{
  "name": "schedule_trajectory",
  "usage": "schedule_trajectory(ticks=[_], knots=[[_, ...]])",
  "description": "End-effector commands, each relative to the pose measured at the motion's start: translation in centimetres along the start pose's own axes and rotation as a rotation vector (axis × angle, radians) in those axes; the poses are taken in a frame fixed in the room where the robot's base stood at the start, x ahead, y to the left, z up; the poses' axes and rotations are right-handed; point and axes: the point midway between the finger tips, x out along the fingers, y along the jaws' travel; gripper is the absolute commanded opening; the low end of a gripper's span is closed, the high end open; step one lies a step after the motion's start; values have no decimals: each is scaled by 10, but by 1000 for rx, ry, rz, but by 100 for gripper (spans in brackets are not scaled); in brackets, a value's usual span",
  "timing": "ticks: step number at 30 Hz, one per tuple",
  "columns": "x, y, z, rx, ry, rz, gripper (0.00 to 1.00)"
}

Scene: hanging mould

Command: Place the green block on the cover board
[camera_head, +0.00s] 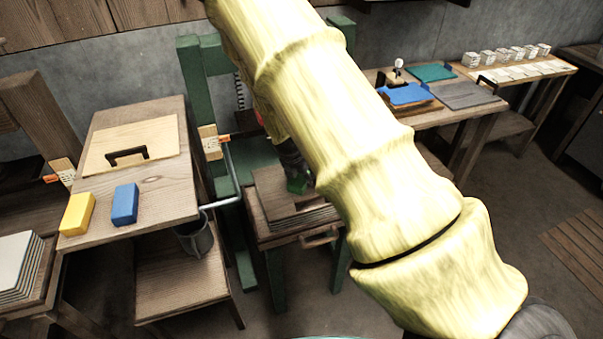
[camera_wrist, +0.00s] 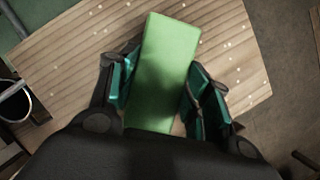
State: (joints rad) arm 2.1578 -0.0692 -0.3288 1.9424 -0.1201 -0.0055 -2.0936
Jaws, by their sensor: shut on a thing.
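My gripper (camera_wrist: 160,95) is shut on the green block (camera_wrist: 162,70), with a dark finger on each side of it in the wrist view. In the head view only a small part of the green block (camera_head: 297,185) shows, below my gripper (camera_head: 294,172). The brown board that looks like the cover board (camera_head: 268,184) lies on a stack in the green frame, under the block. Its wooden top (camera_wrist: 70,55) fills much of the wrist view. I cannot tell whether the block touches it. My arm hides the board's right part in the head view.
A left table (camera_head: 160,200) bears a yellow block (camera_head: 77,213), a blue block (camera_head: 124,204) and a light board with a black handle (camera_head: 150,133). The green frame (camera_head: 195,85) and a bent metal handle (camera_head: 229,170) stand close to the stack. A bucket (camera_head: 194,236) hangs nearby.

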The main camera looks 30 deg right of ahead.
Motion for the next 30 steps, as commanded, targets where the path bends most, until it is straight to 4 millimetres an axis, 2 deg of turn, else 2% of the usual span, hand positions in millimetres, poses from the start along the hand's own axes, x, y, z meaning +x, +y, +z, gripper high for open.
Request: schedule_trajectory(ticks=[13, 14, 16, 17, 30], knots=[[4, 1, -1, 0, -1, 1, 22], [4, 1, -1, 0, -2, 1, 54], [4, 1, -1, 0, -1, 1, 67], [4, 1, -1, 0, -1, 1, 70], [-1, 1, -1, 1, -2, 2, 70]])
